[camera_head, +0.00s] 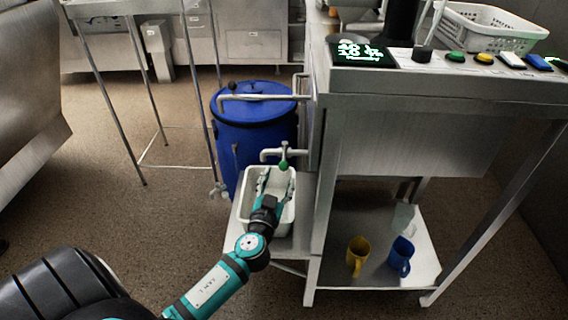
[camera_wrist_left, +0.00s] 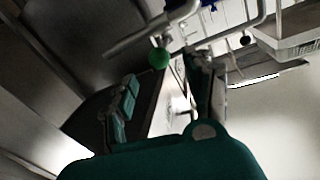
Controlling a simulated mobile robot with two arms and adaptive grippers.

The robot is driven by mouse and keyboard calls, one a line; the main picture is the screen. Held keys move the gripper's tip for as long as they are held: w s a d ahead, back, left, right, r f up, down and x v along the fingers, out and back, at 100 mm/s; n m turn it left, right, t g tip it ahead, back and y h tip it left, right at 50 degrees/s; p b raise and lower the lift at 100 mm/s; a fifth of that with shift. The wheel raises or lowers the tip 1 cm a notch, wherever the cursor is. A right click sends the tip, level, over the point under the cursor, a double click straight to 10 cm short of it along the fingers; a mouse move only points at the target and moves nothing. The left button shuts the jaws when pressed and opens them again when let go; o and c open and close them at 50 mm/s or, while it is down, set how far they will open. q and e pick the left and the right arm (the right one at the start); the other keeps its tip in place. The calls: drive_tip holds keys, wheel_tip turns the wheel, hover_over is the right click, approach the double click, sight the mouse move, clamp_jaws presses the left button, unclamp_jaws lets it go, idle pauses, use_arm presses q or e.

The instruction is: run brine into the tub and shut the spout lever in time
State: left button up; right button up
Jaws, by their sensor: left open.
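A white tub (camera_head: 243,211) stands on a low shelf under a metal spout (camera_head: 270,153) beside the workbench. A green ball-ended lever (camera_head: 283,165) hangs at the spout; its green ball also shows in the left wrist view (camera_wrist_left: 158,58). My left gripper (camera_head: 274,182) is open and reaches over the tub, just below the lever. In the left wrist view its fingers (camera_wrist_left: 165,92) are spread apart with the green ball beyond them, not held. I cannot tell whether brine is flowing or how full the tub is; my gripper covers part of it. My right gripper is out of view.
A blue barrel (camera_head: 254,130) stands behind the tub, with a pipe across its top. The workbench (camera_head: 440,88) on the right carries a lit display, buttons and a white perforated basket (camera_head: 490,28).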

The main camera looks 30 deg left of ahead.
sight(283, 169)
use_arm(q)
drive_tip(key=x, duration=0.6)
drive_tip(key=shift+w+a, duration=0.1)
drive_tip(key=shift+w, duration=0.3)
clamp_jaws()
